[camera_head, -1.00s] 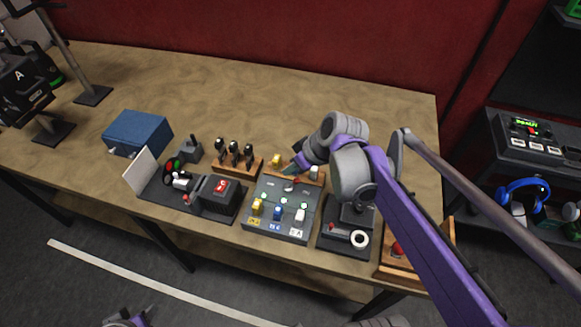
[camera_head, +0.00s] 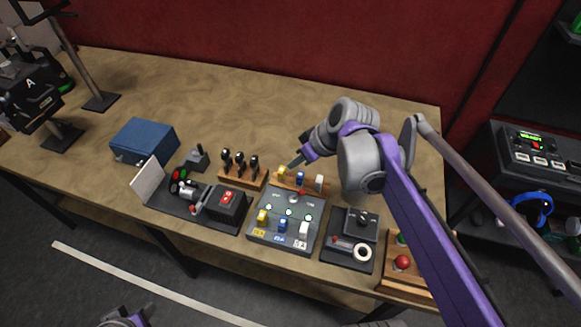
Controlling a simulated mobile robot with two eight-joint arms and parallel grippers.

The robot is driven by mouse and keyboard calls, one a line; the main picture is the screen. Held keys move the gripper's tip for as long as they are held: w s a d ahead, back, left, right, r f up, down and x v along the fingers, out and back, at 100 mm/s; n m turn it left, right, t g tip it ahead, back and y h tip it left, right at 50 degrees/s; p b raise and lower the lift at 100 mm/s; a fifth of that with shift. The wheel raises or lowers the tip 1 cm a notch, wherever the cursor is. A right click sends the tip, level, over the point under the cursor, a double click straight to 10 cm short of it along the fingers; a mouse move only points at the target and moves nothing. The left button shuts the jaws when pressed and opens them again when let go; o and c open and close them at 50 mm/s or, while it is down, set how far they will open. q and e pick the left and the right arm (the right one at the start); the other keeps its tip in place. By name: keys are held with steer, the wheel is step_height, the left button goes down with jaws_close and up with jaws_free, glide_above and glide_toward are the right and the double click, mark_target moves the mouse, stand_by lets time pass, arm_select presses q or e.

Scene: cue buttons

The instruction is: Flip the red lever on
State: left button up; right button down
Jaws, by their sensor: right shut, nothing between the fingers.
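My right gripper (camera_head: 295,164) is shut and empty.
A black box with a reddish handle (camera_head: 343,241) and white ring stands right of the panel. A red button (camera_head: 402,262) is farther right. The back table (camera_head: 240,95) is clear.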

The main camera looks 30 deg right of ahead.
steer(key=s+d+r, duration=0.2)
steer(key=s+r, duration=0.1)
steer(key=s, duration=0.1)
steer(key=shift+s+r, duration=0.25)
steer(key=shift+r, duration=0.15)
